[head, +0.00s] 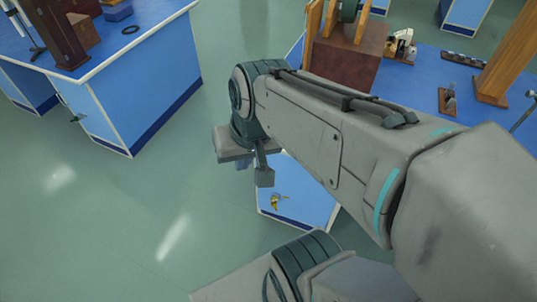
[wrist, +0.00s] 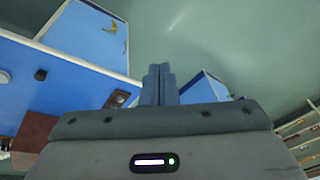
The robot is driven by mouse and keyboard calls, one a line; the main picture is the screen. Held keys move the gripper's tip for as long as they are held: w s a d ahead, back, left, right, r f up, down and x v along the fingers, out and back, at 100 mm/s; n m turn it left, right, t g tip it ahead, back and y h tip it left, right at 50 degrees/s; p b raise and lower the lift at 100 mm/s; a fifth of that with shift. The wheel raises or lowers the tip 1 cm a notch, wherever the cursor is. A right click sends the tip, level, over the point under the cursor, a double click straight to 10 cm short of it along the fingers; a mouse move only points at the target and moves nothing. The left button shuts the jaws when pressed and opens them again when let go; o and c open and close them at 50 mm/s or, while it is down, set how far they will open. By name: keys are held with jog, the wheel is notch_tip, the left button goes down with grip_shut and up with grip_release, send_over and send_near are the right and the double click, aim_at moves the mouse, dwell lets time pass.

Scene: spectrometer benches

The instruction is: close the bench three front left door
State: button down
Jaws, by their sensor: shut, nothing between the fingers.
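A blue door panel with pale edges (head: 312,190) shows below my arm in the head view, at the right-hand bench. It has a brass-coloured handle (head: 278,202). A blue panel with the same kind of handle shows at upper left in the wrist view (wrist: 85,35), beside the bench top's white edge. It seems to stand out from the bench, but its exact angle is unclear. My gripper (head: 243,164) is left of the panel in the head view, mostly hidden by my wrist. Its fingers are together and empty in the wrist view (wrist: 158,85), apart from the handle.
The right-hand bench top (head: 425,75) carries a dark wooden box (head: 348,55), wooden frames and small instruments. Another blue bench (head: 135,95) stands at upper left. Green floor (head: 130,220) lies open between them. Another blue panel (wrist: 205,88) is right of the fingers.

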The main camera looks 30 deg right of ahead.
jog(key=a+f+m+g+y+b, duration=0.1)
jog(key=a+f+m+y+b, duration=0.15)
jog(key=f, duration=0.25)
jog(key=w+a+f+m+g+y+b, duration=0.1)
jog(key=a+f+m+y+b, duration=0.15)
jog(key=f+m, duration=0.2)
jog(key=a+f+m+g+y+b, duration=0.1)
jog(key=f+m+y+b, duration=0.15)
jog(key=f+b, duration=0.2)
jog(key=w+f+m+t+y+b, duration=0.4)
jog(key=w+f+m+y+b, duration=0.2)
jog(key=w+f+m+b, duration=0.5)
jog(key=w+d+f+m+t+h+b, duration=0.4)
jog(key=d+f+m+t+h+b, duration=0.3)
jog(key=d+f+m, duration=0.5)
jog(key=w+d+f+m+t+h+b, duration=0.4)
jog(key=d+f+m+t+h+b, duration=0.3)
jog(key=m, duration=1.3)
jog(key=d+f+h+b, duration=0.1)
jog(key=d+f+b, duration=0.3)
jog(key=d+f, duration=0.2)
jog(key=shift+w+d, duration=0.35)
jog(key=shift+w, duration=0.05)
